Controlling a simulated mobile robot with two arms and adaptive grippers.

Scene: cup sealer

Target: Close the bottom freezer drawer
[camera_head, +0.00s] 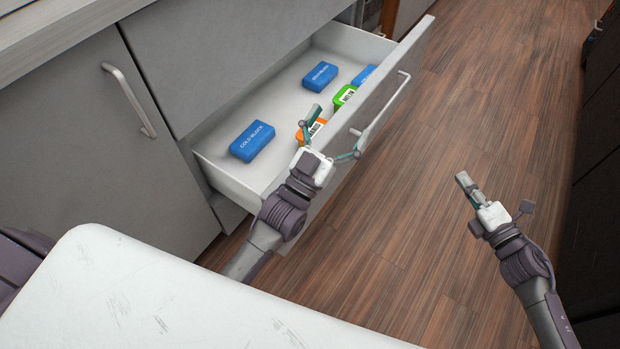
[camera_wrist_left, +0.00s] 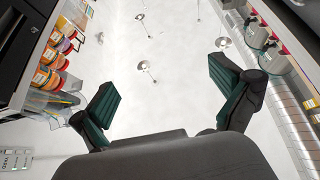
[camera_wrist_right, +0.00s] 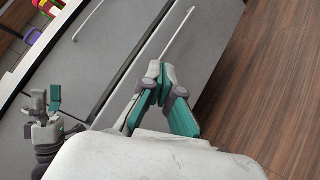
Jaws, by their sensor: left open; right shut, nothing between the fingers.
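The freezer drawer is pulled out of the grey cabinet, its white inner wall (camera_head: 352,40) showing and its grey front (camera_head: 384,96) facing right with a bar handle (camera_head: 408,78). My left gripper (camera_head: 335,132) is open, in front of the near part of the drawer in the head view, one finger close to the handle's lower end. I cannot tell whether it touches. In the left wrist view its fingers (camera_wrist_left: 165,88) are apart and empty, facing the ceiling. My right gripper (camera_head: 461,180) is shut and empty, right of the drawer front over the floor. The right wrist view shows its closed fingertips (camera_wrist_right: 161,72) before grey panels.
Blue cold blocks (camera_head: 252,141), a green box (camera_head: 343,97) and an orange box (camera_head: 312,130) lie in the drawer. A white surface (camera_head: 150,300) fills the lower left. Wood floor (camera_head: 480,100) right of the drawer is clear; a dark cabinet (camera_head: 595,170) bounds it.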

